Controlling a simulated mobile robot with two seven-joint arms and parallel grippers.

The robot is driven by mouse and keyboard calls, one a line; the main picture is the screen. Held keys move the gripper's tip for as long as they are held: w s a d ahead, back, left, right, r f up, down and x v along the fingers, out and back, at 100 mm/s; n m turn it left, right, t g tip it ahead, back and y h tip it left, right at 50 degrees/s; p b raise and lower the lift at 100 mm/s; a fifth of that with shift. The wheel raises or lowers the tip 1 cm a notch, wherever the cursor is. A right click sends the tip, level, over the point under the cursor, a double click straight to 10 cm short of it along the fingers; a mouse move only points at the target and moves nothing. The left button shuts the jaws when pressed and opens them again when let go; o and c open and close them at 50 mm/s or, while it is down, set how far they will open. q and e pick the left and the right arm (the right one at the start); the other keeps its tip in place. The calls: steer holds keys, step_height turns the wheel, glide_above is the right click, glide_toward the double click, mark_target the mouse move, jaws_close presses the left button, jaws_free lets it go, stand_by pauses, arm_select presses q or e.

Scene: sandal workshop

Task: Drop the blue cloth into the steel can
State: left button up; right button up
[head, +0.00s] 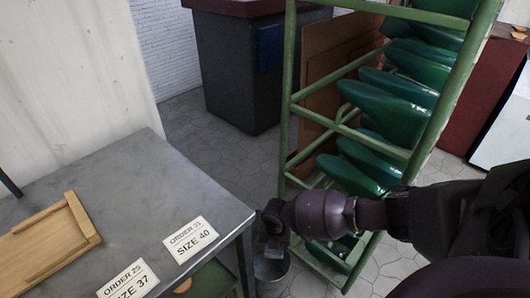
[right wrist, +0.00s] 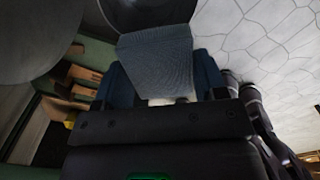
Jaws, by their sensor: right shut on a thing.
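My right gripper (head: 272,216) reaches in from the right, just past the table's right edge, and points down. In the right wrist view its fingers (right wrist: 165,85) are shut on the grey-blue cloth (right wrist: 155,58), which sticks out beyond the fingertips. The steel can (head: 272,268) stands below the gripper beside the table; its upper part shows under the hand. A dark round opening (right wrist: 148,12), which looks like the can, lies beyond the cloth in the right wrist view. In the head view the gripper mostly hides the cloth. My left gripper is not in view.
The grey table (head: 150,185) holds a wooden tray (head: 88,215) and order cards (head: 190,240). A green rack (head: 290,120) with several green shoe-like forms stands close behind the right arm. A dark counter (head: 235,85) with a blue piece hanging on it (head: 270,47) is farther back.

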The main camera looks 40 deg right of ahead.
steer(key=shift+w+d+f+n, duration=0.4)
steer(key=shift+d+f+n, duration=0.2)
steer(key=shift+n, duration=0.1)
arm_select(q)
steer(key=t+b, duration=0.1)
steer(key=b, duration=0.2)
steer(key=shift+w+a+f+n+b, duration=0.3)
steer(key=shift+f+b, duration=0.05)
arm_select(e)
step_height(320, 180, down, 6)
steer(key=o, duration=0.9)
steer(key=shift+r, duration=0.1)
